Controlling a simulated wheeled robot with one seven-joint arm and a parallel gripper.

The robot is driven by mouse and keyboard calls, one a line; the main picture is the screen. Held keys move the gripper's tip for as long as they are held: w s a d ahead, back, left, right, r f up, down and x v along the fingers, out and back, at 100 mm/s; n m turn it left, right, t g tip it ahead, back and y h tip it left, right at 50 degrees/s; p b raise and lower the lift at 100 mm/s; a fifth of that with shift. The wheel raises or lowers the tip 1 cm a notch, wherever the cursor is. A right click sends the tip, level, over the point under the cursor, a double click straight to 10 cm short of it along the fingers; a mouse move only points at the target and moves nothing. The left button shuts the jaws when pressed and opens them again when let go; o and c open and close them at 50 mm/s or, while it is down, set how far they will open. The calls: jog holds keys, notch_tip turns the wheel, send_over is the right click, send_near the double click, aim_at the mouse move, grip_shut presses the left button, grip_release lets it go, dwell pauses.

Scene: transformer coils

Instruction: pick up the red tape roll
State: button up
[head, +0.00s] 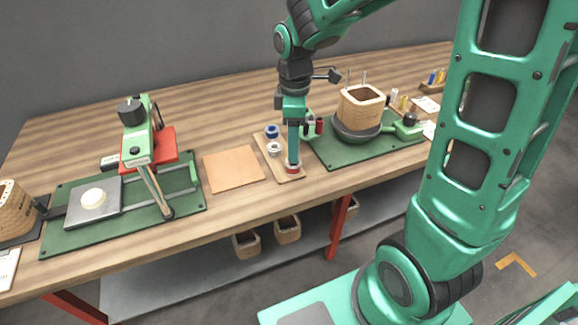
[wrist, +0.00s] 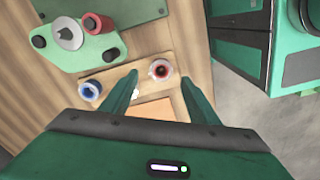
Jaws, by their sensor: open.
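In the wrist view my gripper (wrist: 160,79) is open, with a finger to each side and nothing held. Whether the fingers touch the roll cannot be told.
A blue roll (head: 272,131) and a white roll (head: 273,149) share the tray. A bare tan board (head: 234,168) lies to the left. A green mat (head: 335,155) with a coil stand is close on the right. The bench's front edge is near.

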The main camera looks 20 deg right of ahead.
aim_at(290, 170)
jog(key=shift+a+f, duration=0.1)
jog(key=shift+f, duration=2.6)
jog(key=c, duration=1.1)
